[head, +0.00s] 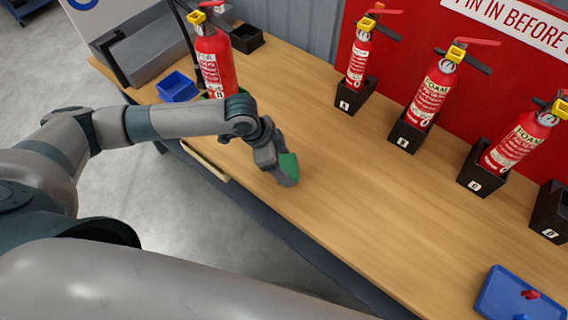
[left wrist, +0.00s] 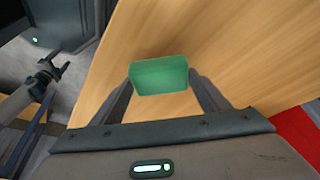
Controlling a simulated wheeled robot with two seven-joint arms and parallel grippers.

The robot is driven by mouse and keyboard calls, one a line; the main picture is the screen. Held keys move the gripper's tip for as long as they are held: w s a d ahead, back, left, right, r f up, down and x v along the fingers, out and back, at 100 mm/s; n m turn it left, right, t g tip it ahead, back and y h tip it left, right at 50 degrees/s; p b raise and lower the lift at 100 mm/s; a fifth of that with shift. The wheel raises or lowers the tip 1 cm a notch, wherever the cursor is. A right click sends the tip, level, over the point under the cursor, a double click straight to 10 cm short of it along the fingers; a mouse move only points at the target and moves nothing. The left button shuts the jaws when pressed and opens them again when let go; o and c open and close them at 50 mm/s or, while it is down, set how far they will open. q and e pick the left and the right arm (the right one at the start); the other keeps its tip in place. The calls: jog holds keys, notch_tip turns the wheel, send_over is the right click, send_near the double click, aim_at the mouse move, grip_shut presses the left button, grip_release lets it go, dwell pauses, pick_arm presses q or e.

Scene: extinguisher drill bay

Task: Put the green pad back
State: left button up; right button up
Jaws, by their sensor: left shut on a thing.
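The green pad (head: 289,166) is a small block held at the end of my left gripper (head: 286,181), above or on the wooden table near its front edge. In the left wrist view the pad (left wrist: 160,76) sits between the two fingers, which are shut on it. Table wood shows beyond it. A green container edge (head: 205,96) shows beside the standing extinguisher, mostly hidden behind my left arm. What looks like my right gripper (left wrist: 58,66) shows off the table in the left wrist view, its fingers apart and empty.
A blue bin (head: 177,87) and a red extinguisher (head: 216,65) stand at the back left, near a black holder (head: 246,39). Several extinguishers in black holders line the red board. A blue tray (head: 520,296) lies front right. The middle of the table (head: 370,190) is clear.

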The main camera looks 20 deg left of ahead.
pick_arm(q)
jog(key=shift+f, duration=0.7)
jog(key=shift+f, duration=0.1)
jog(key=o, duration=1.1)
